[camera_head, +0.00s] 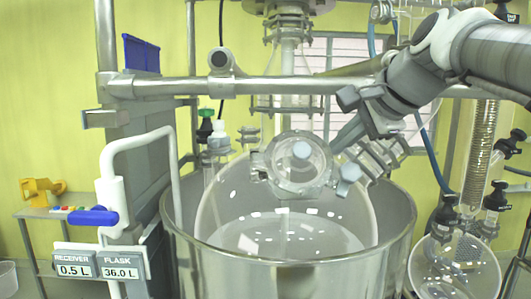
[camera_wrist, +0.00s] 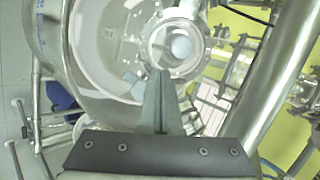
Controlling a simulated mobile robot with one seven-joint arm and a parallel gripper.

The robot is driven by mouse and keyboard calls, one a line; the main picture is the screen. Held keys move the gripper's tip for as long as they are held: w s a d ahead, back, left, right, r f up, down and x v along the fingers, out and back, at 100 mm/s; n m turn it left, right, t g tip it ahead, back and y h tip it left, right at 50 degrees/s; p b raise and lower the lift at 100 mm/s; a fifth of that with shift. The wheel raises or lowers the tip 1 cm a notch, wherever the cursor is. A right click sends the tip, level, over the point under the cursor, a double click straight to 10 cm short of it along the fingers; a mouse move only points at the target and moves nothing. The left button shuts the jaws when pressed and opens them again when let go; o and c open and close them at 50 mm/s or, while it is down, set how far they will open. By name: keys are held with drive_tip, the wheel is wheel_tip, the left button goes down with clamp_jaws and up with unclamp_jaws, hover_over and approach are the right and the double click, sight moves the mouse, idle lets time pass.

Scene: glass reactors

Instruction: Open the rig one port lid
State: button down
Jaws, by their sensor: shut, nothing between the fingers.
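The port lid (camera_head: 290,174) is a clear round disc in a glass collar at the front top of the large glass flask (camera_head: 222,205). A pale blue knob (camera_head: 301,150) shows on it. The lid looks seated over the port, though the clear glass makes this hard to judge. In the wrist view the round lid (camera_wrist: 163,52) and its knob (camera_wrist: 181,47) lie just past my fingertips. My gripper (camera_head: 337,146) is shut and empty, at the right edge of the port in the head view. Its fingers also show in the wrist view (camera_wrist: 160,76). Contact with the lid cannot be told.
The flask sits in a steel vessel (camera_head: 290,275). A horizontal metal bar (camera_head: 170,88) crosses behind the port. A second pale knob (camera_head: 349,172) and glass fittings sit right of the port. A bent pipe with a blue-handled valve (camera_head: 93,216) stands left. A smaller round flask (camera_head: 455,268) is lower right.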

wheel_tip(320, 180, up, 2)
drive_tip(key=w+m, duration=0.2)
hover_over(316, 182)
drive_tip(key=shift+t, duration=0.3)
wheel_tip(316, 182, down, 5)
drive_tip(key=shift+f, duration=0.15)
drive_tip(key=shift+s+p, duration=0.1)
drive_tip(key=shift+p, duration=0.2)
drive_tip(key=shift+s+a+r+h+p, duration=0.15)
drive_tip(key=shift+s+r+h+p, duration=0.05)
drive_tip(key=shift+r+h+p, duration=0.2)
